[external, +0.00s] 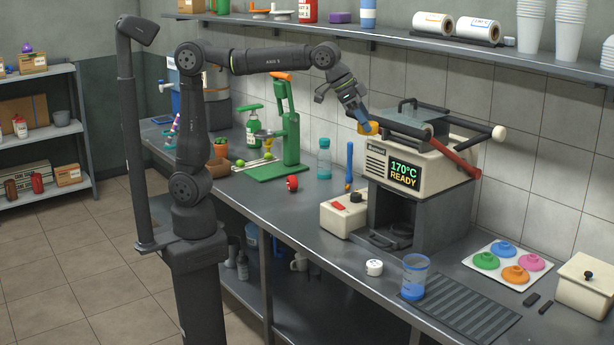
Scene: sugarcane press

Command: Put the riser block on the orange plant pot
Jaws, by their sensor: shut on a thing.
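My gripper (362,122) is high over the counter, in front of the upper left of the press machine. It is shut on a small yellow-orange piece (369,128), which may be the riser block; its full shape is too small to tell. The orange plant pot (221,151) appears as a small orange-brown pot with green on top. It stands on the counter at the left, just right of my arm's upright link and well away from my gripper. A brown shape sits just below it, partly beside my arm.
The cream press machine (420,165) with a red-handled roller is beside my gripper. A wall shelf (400,38) runs above. A blue cup (414,278) is at the front.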

